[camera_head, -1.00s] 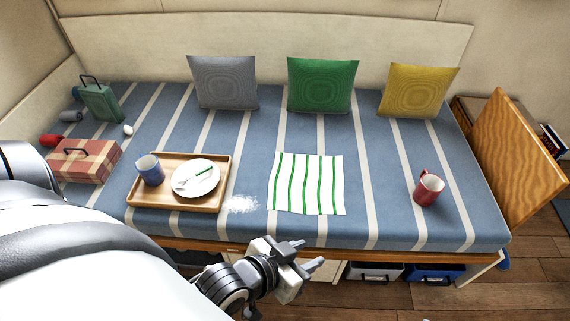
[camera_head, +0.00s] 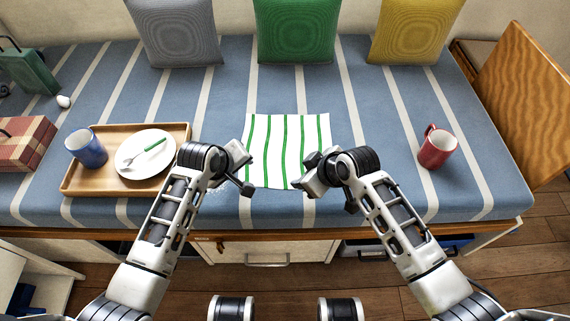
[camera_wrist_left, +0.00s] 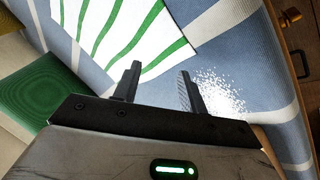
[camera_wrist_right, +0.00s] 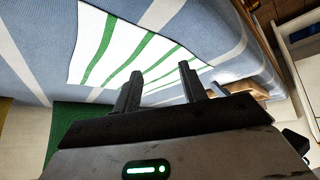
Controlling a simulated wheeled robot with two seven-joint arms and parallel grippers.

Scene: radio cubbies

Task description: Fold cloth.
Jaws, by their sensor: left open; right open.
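The white cloth with green stripes (camera_head: 286,145) lies flat and spread out on the blue striped cushion. It also shows in the left wrist view (camera_wrist_left: 125,32) and in the right wrist view (camera_wrist_right: 130,50). My left gripper (camera_head: 246,172) is open and empty at the cloth's left edge, with its fingers (camera_wrist_left: 157,80) pointing toward the cloth. My right gripper (camera_head: 306,178) is open and empty over the cloth's lower right part, with its fingers (camera_wrist_right: 160,78) toward the cloth. Whether either gripper touches the cloth I cannot tell. The cloth's lower right corner is partly hidden by my right gripper.
A wooden tray (camera_head: 72,184) holds a blue mug (camera_head: 86,149) and a white plate (camera_head: 140,166). White crumbs (camera_wrist_left: 222,92) lie by my left gripper. A red mug (camera_head: 436,148) stands right. Grey, green (camera_head: 297,30) and yellow pillows line the back. Cushion between cloth and pillows is clear.

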